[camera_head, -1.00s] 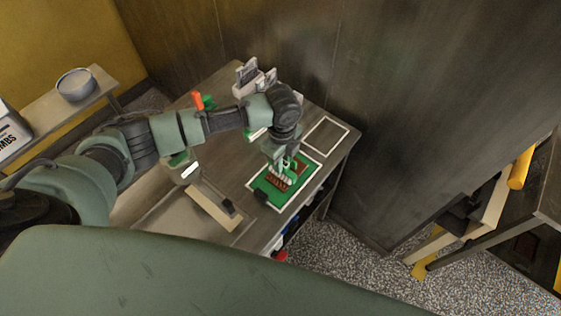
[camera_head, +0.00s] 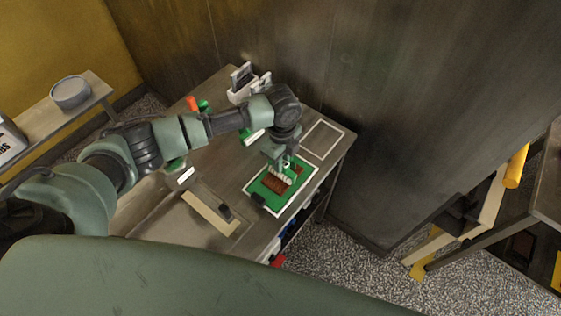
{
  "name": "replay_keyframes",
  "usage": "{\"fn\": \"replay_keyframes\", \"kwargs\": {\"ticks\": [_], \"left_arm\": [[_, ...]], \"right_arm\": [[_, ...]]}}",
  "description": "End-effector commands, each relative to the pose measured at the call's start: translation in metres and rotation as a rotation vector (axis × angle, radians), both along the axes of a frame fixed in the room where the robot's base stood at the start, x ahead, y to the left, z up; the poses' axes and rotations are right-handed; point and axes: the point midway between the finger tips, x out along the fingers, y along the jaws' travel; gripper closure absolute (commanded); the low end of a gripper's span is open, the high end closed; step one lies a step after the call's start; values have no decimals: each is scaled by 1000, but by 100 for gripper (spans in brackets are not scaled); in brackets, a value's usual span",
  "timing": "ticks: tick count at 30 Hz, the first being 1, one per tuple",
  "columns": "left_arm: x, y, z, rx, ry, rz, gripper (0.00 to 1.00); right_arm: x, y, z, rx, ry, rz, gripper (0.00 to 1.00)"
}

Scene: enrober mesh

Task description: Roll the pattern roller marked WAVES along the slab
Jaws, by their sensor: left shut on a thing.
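My left gripper (camera_head: 284,163) comes down over the green mat (camera_head: 261,192) and is shut on the pattern roller (camera_head: 282,176), a pale cylinder with a green frame. The brown slab (camera_head: 274,184) lies on the mat, with bare parts in front of the roller and to its right. The roller is over the slab; I cannot tell for sure whether it touches it. Its marking is too small to read. My gripper's fingers partly hide the roller and the slab's far part. My right gripper is not in view.
A white-outlined empty rectangle (camera_head: 323,139) lies on the table beyond the mat. A wooden strip (camera_head: 208,213) lies to the left. A white holder (camera_head: 246,85) stands at the back, near the dark wall.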

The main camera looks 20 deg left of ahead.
Motion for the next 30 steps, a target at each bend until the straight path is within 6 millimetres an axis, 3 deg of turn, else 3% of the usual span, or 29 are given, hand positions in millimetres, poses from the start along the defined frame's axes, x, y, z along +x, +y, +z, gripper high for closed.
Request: {"fn": "replay_keyframes", "kwargs": {"ticks": [30], "left_arm": [[17, -6, 0, 1, 1, 0, 100]], "right_arm": [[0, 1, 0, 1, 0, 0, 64]]}}
